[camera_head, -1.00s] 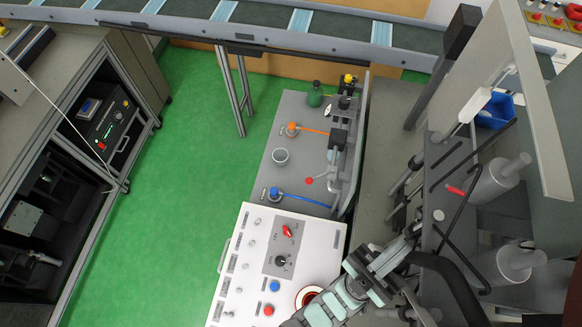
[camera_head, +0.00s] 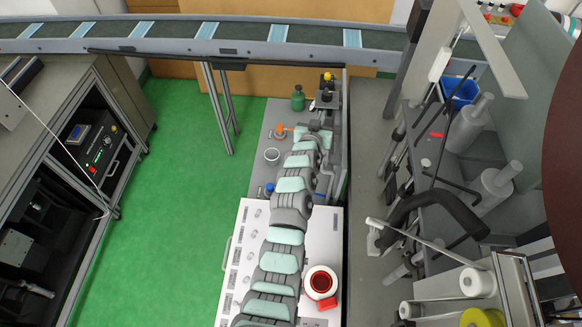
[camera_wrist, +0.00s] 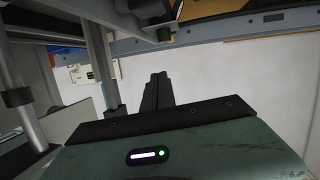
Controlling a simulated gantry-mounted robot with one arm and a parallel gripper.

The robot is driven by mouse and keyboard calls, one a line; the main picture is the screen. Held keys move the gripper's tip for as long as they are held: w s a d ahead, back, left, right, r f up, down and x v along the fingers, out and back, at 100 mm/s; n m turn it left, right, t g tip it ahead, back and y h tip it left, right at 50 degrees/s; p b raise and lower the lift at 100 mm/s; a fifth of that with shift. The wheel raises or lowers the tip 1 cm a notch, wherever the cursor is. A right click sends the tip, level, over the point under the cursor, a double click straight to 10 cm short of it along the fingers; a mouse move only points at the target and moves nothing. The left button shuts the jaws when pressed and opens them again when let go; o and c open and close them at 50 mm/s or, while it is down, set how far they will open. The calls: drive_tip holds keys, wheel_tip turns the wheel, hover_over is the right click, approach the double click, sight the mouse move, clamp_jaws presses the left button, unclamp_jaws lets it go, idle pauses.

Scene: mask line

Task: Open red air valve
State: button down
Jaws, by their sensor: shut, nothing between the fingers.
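My arm reaches up the picture over the white control panel and the grey valve panel in the head view. My gripper (camera_head: 322,132) is at the far part of the grey panel, near the black fittings, and its fingertips are hard to make out there. In the wrist view the dark fingers of my gripper (camera_wrist: 158,78) are together and empty, with pale floor behind them. No red air valve can be made out now.
An orange fitting (camera_head: 280,132), a green bottle (camera_head: 298,98) and a small cup (camera_head: 272,155) stand on the grey panel. A conveyor (camera_head: 250,31) crosses the back. A machine with a red part (camera_head: 436,134) is at the right. Green floor (camera_head: 180,200) is clear at left.

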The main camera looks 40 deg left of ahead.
drive_tip(key=s+a+f+g+h+b, duration=0.2)
drive_tip(key=a+f+h, duration=0.15)
drive_tip(key=a, duration=0.25)
drive_tip(key=s+r+m+g+h+b, duration=0.3)
drive_tip(key=s+g+h+b, duration=0.35)
drive_tip(key=s, duration=1.05)
drive_tip(key=w+d+f+p, duration=0.3)
drive_tip(key=w+d+f, duration=0.3)
drive_tip(key=f, duration=0.3)
drive_tip(key=shift+f+t+p, duration=0.2)
drive_tip(key=shift+t+p, duration=0.1)
drive_tip(key=shift+t, duration=0.15)
drive_tip(key=shift+a, duration=0.1)
drive_tip(key=shift+p, duration=0.35)
